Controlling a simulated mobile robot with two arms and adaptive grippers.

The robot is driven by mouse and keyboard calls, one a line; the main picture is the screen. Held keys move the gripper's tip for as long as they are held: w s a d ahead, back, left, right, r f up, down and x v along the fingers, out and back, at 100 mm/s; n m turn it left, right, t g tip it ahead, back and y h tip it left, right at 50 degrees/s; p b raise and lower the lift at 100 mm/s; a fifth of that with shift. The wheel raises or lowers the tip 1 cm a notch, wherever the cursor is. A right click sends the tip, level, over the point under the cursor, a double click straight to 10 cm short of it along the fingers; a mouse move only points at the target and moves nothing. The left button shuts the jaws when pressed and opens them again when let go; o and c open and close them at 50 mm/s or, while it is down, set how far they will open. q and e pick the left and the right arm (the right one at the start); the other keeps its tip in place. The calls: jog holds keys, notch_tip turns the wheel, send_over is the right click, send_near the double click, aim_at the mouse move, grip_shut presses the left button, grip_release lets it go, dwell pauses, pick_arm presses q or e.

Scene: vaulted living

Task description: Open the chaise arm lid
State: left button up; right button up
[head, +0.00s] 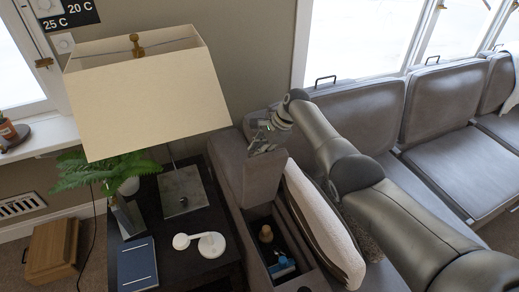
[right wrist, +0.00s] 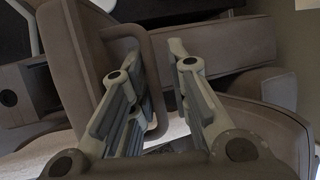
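The chaise arm lid (head: 262,178) is a grey upholstered block, standing raised at the back of the arm. Below it the arm's storage compartment (head: 249,226) is open and holds a few small items. My right gripper (head: 264,137) is at the upper part of the lid. In the right wrist view the gripper's fingers (right wrist: 155,58) are apart, with a bar of the loop handle (right wrist: 158,115) on the lid (right wrist: 82,50) showing between them. I cannot tell whether either finger touches the bar. My left gripper is not in view.
A dark side table (head: 215,262) left of the chaise holds a lamp (head: 150,95), a blue book (head: 137,264), a white round device (head: 211,244) and a plant (head: 100,172). A striped cushion (head: 325,225) leans right of the compartment. Grey sofa seats (head: 468,165) extend right.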

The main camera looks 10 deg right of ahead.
jog(key=shift+d+r, duration=0.25)
jog(key=shift+r, duration=0.25)
jog(key=v, duration=1.1)
jog(key=shift+s+f, duration=0.15)
jog(key=shift+s, duration=0.05)
